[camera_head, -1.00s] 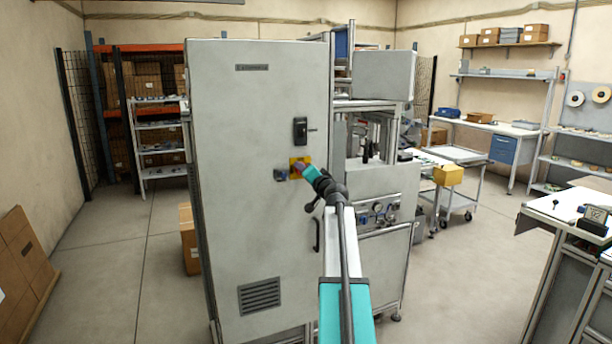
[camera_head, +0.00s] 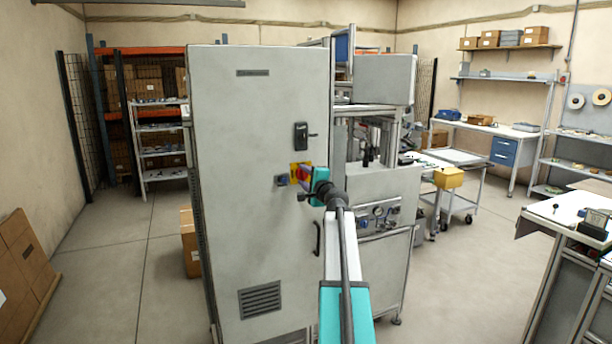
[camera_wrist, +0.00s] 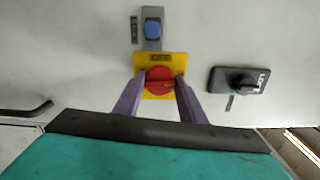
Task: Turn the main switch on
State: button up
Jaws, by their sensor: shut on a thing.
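The main switch is a red rotary knob (camera_head: 302,173) on a yellow plate (camera_head: 293,167), on the front of a tall grey cabinet (camera_head: 250,120). In the wrist view the red knob (camera_wrist: 159,74) faces me on its yellow plate (camera_wrist: 175,60), with a dark slot across it in the picture. My gripper (camera_wrist: 158,86) has one purple finger on each side of the knob and is shut on it. In the head view my gripper (camera_head: 310,177) reaches the switch from the right, its teal body partly hiding the plate.
A blue button on a grey box (camera_head: 282,180) sits left of the switch. A machine (camera_head: 378,185) adjoins the cabinet's right side. Floor at left is open.

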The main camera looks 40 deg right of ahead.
jog(key=shift+d+m, duration=0.1)
jog(key=shift+m, duration=0.4)
jog(key=o, duration=1)
jog(key=shift+o, duration=0.2)
jog(key=shift+s, duration=0.15)
jog(key=shift+v, duration=1.2)
jog(key=b+v, duration=0.2)
jog(key=v, duration=0.9)
jog(key=shift+b, duration=0.3)
